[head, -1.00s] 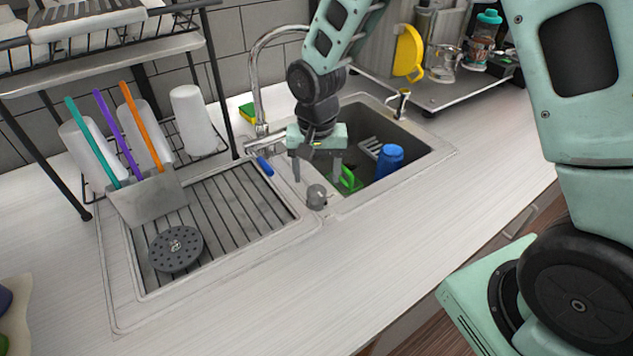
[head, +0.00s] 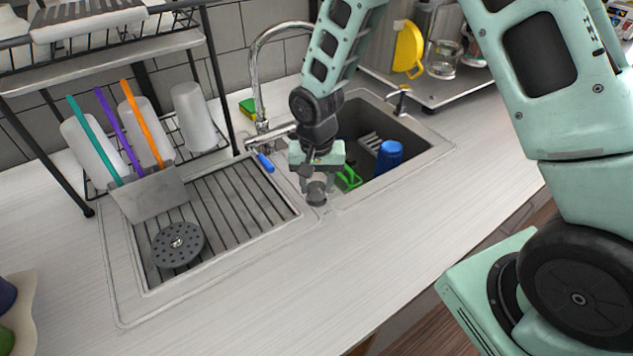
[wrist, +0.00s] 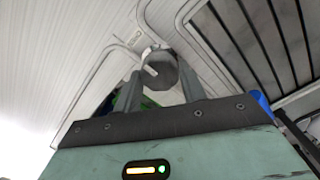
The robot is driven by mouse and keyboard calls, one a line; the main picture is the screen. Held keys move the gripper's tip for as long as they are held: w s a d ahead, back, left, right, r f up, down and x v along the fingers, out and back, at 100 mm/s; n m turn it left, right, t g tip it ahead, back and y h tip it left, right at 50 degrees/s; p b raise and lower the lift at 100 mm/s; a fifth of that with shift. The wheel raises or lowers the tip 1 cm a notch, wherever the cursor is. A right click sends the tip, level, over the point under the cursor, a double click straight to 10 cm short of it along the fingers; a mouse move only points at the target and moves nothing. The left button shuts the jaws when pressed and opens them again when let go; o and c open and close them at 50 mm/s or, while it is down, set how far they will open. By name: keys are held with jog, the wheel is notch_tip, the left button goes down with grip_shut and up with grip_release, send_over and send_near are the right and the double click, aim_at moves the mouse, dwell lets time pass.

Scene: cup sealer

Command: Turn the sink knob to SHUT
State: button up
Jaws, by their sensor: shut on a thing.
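The sink knob (head: 316,193) is a small grey round knob on the sink's front rim, between the drainboard and the basin. In the wrist view the knob (wrist: 160,68) shows a pale pointer mark on its left side. My gripper (head: 318,186) points down at the knob in the head view. In the wrist view its two fingers (wrist: 158,88) stand on either side of the knob, shut on it. Small markings (wrist: 135,42) sit on the rim beside the knob, too small to read. The fingertips partly hide the knob's sides.
The basin (head: 355,115) holds a blue cup (head: 388,157) and a green item (head: 348,178). The faucet (head: 258,80) rises behind my gripper. A blue-handled item (head: 265,163) lies left of it. The ribbed drainboard (head: 235,215) is left; the front counter (head: 330,270) is clear.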

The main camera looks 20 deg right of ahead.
aim_at(316, 187)
jog(key=shift+n, duration=0.3)
jog(key=n, duration=0.3)
jog(key=shift+n+b, duration=0.3)
jog(key=n, duration=0.4)
jog(key=shift+n, duration=0.3)
jog(key=n, duration=0.4)
jog(key=shift+r, duration=0.1)
jog(key=n+p, duration=0.1)
jog(key=n, duration=0.4)
jog(key=shift+a, duration=0.1)
jog(key=o, duration=1)
notch_tip(316, 187, up, 17)
jog(key=shift+r+b, duration=0.15)
jog(key=shift+b, duration=0.7)
